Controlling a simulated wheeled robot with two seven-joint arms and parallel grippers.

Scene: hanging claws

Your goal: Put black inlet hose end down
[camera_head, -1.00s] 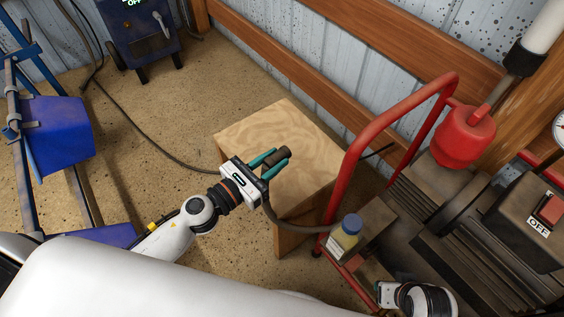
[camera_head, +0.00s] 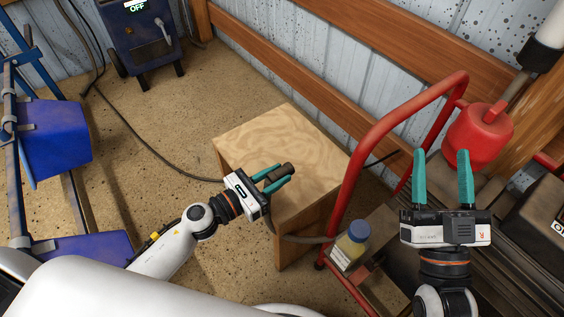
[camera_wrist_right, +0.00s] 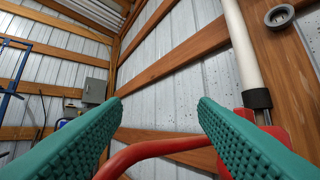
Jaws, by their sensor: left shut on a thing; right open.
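My left gripper (camera_head: 274,179) is shut on the black inlet hose end (camera_head: 288,169). The short dark stub sticks out between its teal fingers. It appears over the front part of the wooden block table (camera_head: 290,135); I cannot tell whether it touches the top. The dark hose (camera_head: 298,239) hangs below the gripper and runs right toward the red-framed machine. My right gripper (camera_head: 441,158) is open and empty, fingers pointing up in the picture, in front of the machine. The right wrist view shows its two teal fingers (camera_wrist_right: 160,110) apart with nothing between them.
The red tube frame (camera_head: 372,140) stands right of the table, with a red can (camera_head: 478,137) behind it. A blue unit (camera_head: 142,38) stands at the back left. The table top's left part is bare.

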